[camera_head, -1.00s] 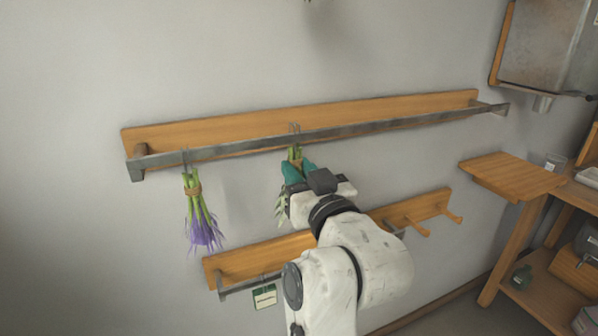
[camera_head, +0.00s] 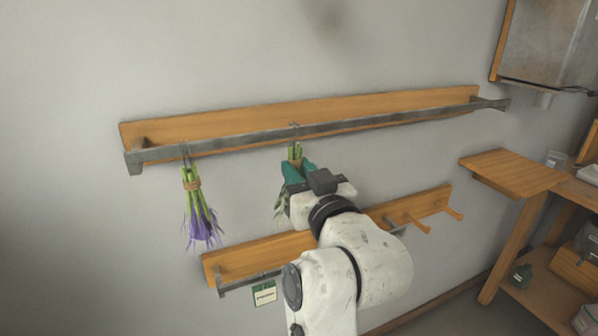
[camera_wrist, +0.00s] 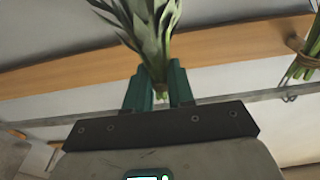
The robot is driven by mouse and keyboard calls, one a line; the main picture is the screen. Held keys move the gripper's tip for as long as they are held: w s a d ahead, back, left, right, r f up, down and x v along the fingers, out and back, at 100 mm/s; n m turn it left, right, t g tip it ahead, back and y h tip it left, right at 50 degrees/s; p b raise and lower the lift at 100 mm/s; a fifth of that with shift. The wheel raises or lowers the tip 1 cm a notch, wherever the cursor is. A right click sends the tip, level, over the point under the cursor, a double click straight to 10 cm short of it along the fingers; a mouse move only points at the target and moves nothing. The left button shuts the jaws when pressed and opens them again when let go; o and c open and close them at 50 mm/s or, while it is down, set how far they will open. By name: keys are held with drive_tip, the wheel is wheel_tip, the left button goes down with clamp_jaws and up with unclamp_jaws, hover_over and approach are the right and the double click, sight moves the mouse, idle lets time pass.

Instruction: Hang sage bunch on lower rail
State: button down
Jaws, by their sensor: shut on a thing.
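The sage bunch (camera_head: 281,205) has grey-green leaves and bound green stems. In the head view it hangs below the upper rail (camera_head: 350,128), its hook (camera_head: 294,131) at that rail. My gripper (camera_head: 296,173) has teal fingers closed around its bound stems. In the wrist view the sage leaves (camera_wrist: 148,25) stick out past my fingers (camera_wrist: 158,88), which pinch the stems between them. The lower rail (camera_head: 240,285) is a short metal bar on a wooden board, partly hidden behind my arm. Whether the hook still bears on the upper rail is unclear.
A purple lavender bunch (camera_head: 202,222) hangs from the upper rail to the left; its stems show in the wrist view (camera_wrist: 306,65). A small green-edged label (camera_head: 265,294) hangs at the lower rail. A wooden shelf (camera_head: 512,172) stands further right.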

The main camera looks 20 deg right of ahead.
drive_tip(key=shift+f, duration=0.15)
drive_tip(key=shift+c, duration=2.1)
unclamp_jaws()
drive_tip(key=shift+s, duration=0.1)
drive_tip(key=s+b, duration=0.2)
drive_tip(key=s, duration=0.5)
drive_tip(key=shift+s+f, duration=0.4)
